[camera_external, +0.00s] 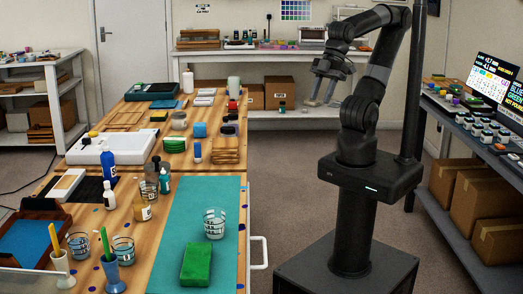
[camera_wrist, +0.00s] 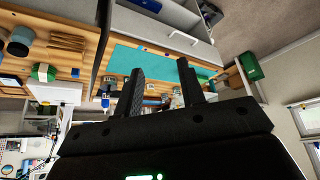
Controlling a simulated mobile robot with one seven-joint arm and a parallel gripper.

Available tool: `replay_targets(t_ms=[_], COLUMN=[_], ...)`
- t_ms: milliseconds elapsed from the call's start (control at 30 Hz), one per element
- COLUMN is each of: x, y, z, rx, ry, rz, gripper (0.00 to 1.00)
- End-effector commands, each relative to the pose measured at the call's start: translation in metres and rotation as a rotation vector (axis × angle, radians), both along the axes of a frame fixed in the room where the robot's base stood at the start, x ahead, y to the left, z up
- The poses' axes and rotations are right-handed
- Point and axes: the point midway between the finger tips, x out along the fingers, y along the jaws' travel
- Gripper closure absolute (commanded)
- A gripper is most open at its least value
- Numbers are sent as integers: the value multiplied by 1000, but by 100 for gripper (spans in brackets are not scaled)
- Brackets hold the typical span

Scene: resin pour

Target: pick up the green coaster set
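A bright green square block (camera_external: 197,265), which looks like the green coaster set, lies flat on the teal mat (camera_external: 175,235) at the near end of the wooden table. A clear cup (camera_external: 214,223) stands just behind it. My gripper (camera_external: 320,103) is raised in the air beyond the table's right side, far from the block. Its two fingers are apart with nothing between them. In the wrist view my gripper (camera_wrist: 161,66) is also open and empty, with the teal mat (camera_wrist: 155,62) beyond its fingers. A small green patch there may be the block, but I cannot tell surely.
A green-topped item (camera_external: 174,144) and wooden coasters (camera_external: 225,150) lie farther back. Shelves with cardboard boxes (camera_external: 497,240) stand at right.

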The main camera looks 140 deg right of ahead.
Motion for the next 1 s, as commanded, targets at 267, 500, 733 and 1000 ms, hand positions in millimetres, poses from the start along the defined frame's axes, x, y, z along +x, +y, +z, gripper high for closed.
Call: replay_targets(t_ms=[267,500,733,1000], x=[0,0,0,0], y=[0,0,0,0], z=[0,0,0,0], rx=[0,0,0,0], ry=[0,0,0,0], rz=[0,0,0,0], gripper=[64,58,39,17])
